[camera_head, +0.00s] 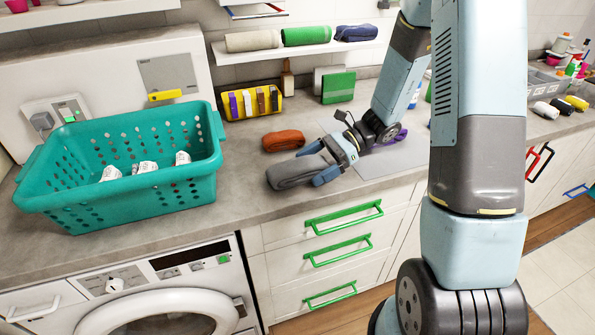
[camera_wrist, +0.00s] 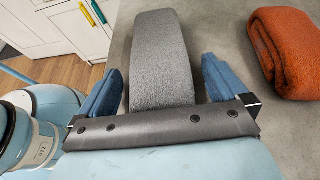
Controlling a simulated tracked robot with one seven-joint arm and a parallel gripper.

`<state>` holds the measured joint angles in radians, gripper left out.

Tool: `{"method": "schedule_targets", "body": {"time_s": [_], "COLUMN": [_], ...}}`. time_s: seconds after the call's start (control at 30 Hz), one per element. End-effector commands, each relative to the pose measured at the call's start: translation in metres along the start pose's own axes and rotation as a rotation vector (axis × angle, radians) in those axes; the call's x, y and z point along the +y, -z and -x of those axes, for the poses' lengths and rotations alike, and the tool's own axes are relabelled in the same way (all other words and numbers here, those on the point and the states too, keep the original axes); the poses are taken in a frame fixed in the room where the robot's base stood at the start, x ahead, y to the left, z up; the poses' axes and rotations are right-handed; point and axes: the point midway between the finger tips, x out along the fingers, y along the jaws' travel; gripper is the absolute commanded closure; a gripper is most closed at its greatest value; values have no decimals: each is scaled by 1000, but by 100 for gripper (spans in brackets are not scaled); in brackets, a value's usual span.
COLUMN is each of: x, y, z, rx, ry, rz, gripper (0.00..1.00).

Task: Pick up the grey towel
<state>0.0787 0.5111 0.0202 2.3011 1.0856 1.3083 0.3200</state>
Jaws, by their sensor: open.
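The grey towel (camera_head: 292,172) is a rolled or folded towel lying on the counter near its front edge, above the drawers. In the wrist view the grey towel (camera_wrist: 162,60) lies lengthwise between the two blue fingers of my gripper (camera_wrist: 163,85). In the head view my gripper (camera_head: 328,165) is at the towel's right end. It is open, with a finger on either side of the towel and a visible gap on both sides. The towel's near end is hidden by the gripper body in the wrist view.
An orange towel (camera_head: 283,140) lies just behind the grey one and shows right of the gripper in the wrist view (camera_wrist: 288,50). A teal basket (camera_head: 130,190) holding white items stands to the left. Something purple (camera_head: 398,135) lies behind my wrist. Rolled towels fill the shelf (camera_head: 300,50) above.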

Motion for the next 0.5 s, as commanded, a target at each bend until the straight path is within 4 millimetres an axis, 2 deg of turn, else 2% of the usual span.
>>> {"method": "schedule_targets", "body": {"time_s": [0.1, 0.3, 0.5], "x": [1, 0, 0], "y": [0, 0, 0], "z": [-10, -11, -11], "rx": [-1, 0, 0], "ry": [-2, 0, 0], "rz": [0, 0, 0], "gripper": [0, 0, 18]}}
